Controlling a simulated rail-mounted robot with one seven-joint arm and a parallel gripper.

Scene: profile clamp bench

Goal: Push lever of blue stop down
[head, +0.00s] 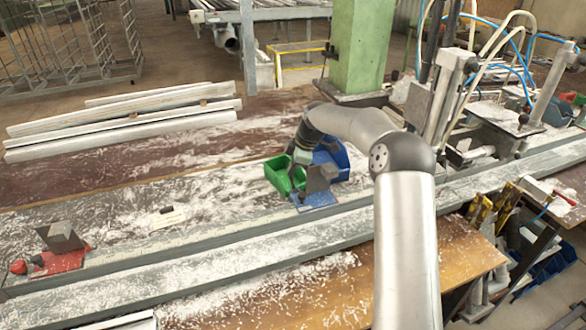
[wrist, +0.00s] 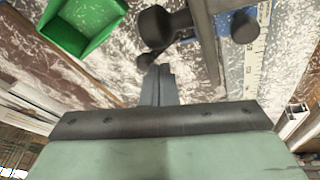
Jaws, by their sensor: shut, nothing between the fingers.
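The blue stop (head: 314,203) sits on the bench rail near the middle of the head view, with a dark grey upright block (head: 320,178) on its blue base. In the wrist view, part of the blue base (wrist: 234,45) shows beside the grey block. A black lever-like part with a rounded end (wrist: 163,25) stands by the block. My gripper (wrist: 158,72) is shut and empty, its fingertips just below that black part in the picture. I cannot tell whether they touch. In the head view my gripper is mostly hidden beside the stop.
A green bin (head: 278,172) and a blue bin (head: 338,160) stand right behind the stop. A red stop (head: 58,262) with a grey block is at the far left. A ruler strip (wrist: 257,60) runs beside the blue base. White profiles (head: 125,130) lie at the back left.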

